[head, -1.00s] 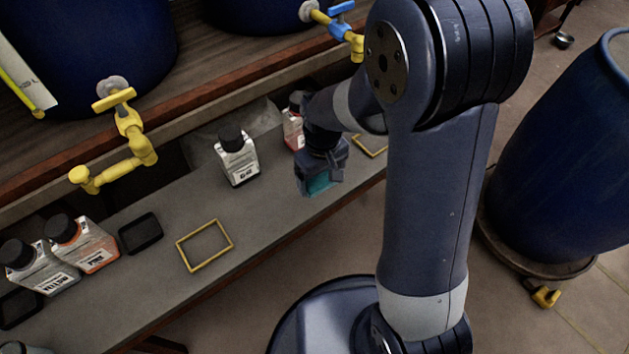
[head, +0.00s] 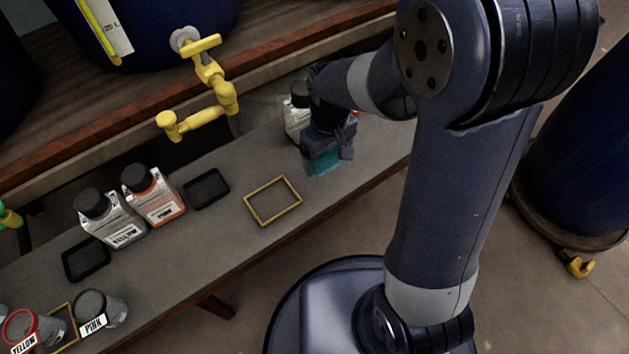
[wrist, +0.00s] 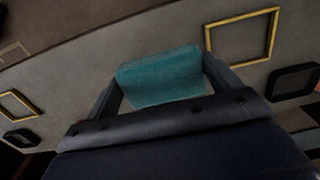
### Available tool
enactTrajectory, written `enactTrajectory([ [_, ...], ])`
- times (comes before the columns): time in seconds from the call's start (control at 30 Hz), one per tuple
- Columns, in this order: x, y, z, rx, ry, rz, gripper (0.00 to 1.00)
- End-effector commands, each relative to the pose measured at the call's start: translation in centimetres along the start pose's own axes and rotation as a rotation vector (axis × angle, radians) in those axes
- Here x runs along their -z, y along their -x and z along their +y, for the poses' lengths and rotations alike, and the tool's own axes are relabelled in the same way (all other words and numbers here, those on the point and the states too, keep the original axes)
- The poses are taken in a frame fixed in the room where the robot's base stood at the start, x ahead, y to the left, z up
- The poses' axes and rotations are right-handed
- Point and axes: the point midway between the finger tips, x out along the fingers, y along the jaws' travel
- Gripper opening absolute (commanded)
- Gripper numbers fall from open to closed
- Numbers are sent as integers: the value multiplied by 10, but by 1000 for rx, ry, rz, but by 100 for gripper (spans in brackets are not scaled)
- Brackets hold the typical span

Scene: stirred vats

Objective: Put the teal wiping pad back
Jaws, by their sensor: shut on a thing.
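The teal wiping pad (wrist: 160,77) is held between the two fingers of my gripper (wrist: 158,88) in the wrist view. In the head view my gripper (head: 326,160) points down over the grey bench, and a strip of the teal pad (head: 325,162) shows below it. The pad appears to be above the bench; the exact gap cannot be told. A yellow rectangular frame (head: 251,211) lies empty on the bench to the left of my gripper. Two yellow frames show in the wrist view, one at the right (wrist: 208,41) and one at the left (wrist: 36,112).
Bottles with black caps stand on the bench, one orange-marked (head: 153,194) and one grey (head: 112,217); another (head: 297,118) is right behind my gripper. Black trays (head: 206,188) lie nearby. A yellow tap (head: 215,90) overhangs the bench. Jars labelled PINK (head: 102,308) and YELLOW (head: 35,332) stand front left.

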Motion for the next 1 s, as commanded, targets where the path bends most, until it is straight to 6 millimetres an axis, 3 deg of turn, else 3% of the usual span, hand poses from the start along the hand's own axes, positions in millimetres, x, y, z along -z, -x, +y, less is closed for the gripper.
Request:
enactTrajectory([
  [0.03,-1,-17,0,2,0,-6,67],
  [0.1,-1,-30,0,1,0,-4,67],
  [0.37,0,-52,0,0,0,-2,67],
  [0.57,-1,-81,0,1,0,-4,67],
  [0.97,0,-86,0,0,0,-1,67],
  [1.0,0,-86,0,0,0,0,87],
])
